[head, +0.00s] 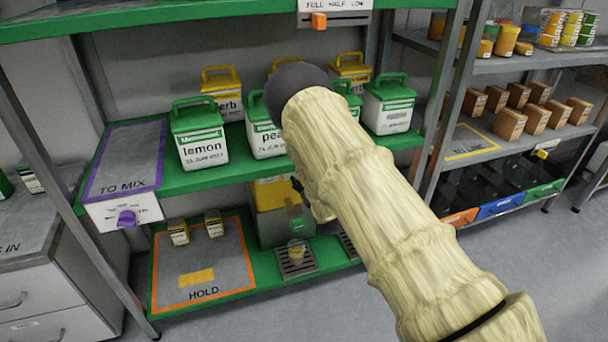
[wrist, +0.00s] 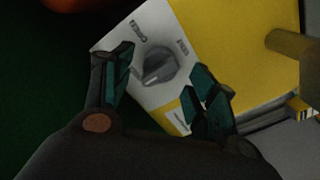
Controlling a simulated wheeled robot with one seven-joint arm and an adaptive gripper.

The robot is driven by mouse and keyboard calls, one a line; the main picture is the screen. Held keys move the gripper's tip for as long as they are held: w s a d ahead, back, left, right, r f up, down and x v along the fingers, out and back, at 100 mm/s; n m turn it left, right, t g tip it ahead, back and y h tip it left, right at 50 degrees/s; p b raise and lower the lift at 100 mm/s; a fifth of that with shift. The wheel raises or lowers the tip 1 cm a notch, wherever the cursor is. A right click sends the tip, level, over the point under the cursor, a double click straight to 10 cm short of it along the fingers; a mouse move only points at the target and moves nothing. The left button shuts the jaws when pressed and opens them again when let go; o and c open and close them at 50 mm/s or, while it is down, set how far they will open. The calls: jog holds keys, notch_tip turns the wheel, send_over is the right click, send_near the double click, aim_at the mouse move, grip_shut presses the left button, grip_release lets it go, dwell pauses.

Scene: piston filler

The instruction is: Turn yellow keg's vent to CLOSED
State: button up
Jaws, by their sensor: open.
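The yellow keg (head: 270,194) stands on the lower green shelf, partly hidden by my arm in the head view. The wrist view shows its yellow body (wrist: 225,45) and a white panel with a grey vent knob (wrist: 160,68). Small markings sit around the knob, too small and tilted to read surely, so I cannot tell its setting. My gripper (wrist: 163,70) is open. In the wrist view its two fingers appear on either side of the knob; I cannot tell whether they touch it. In the head view the gripper is mostly hidden behind my arm.
A brownish bar (wrist: 292,45) juts beside the keg's panel.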

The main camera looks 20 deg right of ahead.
jog(key=s, duration=1)
jog(key=shift+d, duration=0.2)
jog(key=s+d+f+m+g+h, duration=0.15)
jog(key=s+f+m+g, duration=0.45)
jog(key=s+f, duration=1.15)
jog(key=s+a+f+m+g, duration=0.1)
jog(key=s+f+g, duration=0.15)
jog(key=s, duration=0.55)
jog(key=s+a+f+g, duration=0.2)
jog(key=s+g, duration=0.2)
jog(key=s, duration=0.5)
jog(key=s+a+f+m+g, duration=0.1)
jog(key=s+f+g, duration=0.15)
jog(key=s, duration=0.55)
jog(key=s+a+r+g+y+p, duration=0.1)
jog(key=s+a+r+g, duration=0.15)
jog(key=s, duration=0.65)
notch_tip(320, 180, up, 20)
jog(key=p, duration=1.9)
jog(key=shift+d+m+p, duration=0.2)
jog(key=shift+m+p, duration=0.1)
jog(key=shift+p, duration=0.1)
